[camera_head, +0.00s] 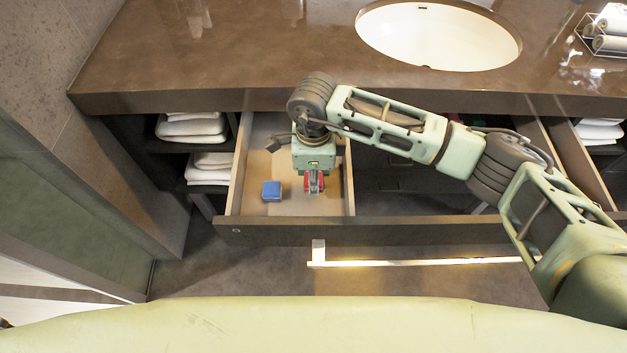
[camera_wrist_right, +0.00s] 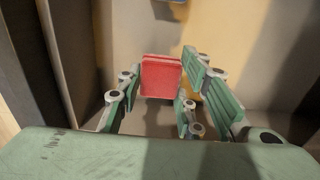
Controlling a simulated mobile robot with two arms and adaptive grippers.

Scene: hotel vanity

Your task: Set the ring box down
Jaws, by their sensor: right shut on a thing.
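My right gripper (camera_head: 314,186) reaches down into the left compartment of the open drawer (camera_head: 335,234). It is shut on a small red ring box (camera_wrist_right: 161,77), which shows between the green fingers in the right wrist view. In the head view the fingers hide most of the red box (camera_head: 308,181). I cannot tell whether the box touches the drawer floor. A small blue box (camera_head: 271,191) lies on the drawer floor to the left of the gripper, apart from it. My left gripper is not in view.
A divider (camera_head: 349,185) stands close to the right of the gripper. The countertop (camera_head: 215,60) with a sink (camera_head: 438,38) overhangs the back of the drawer. Folded white towels (camera_head: 192,128) lie on shelves to the left. Bare drawer floor surrounds the blue box.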

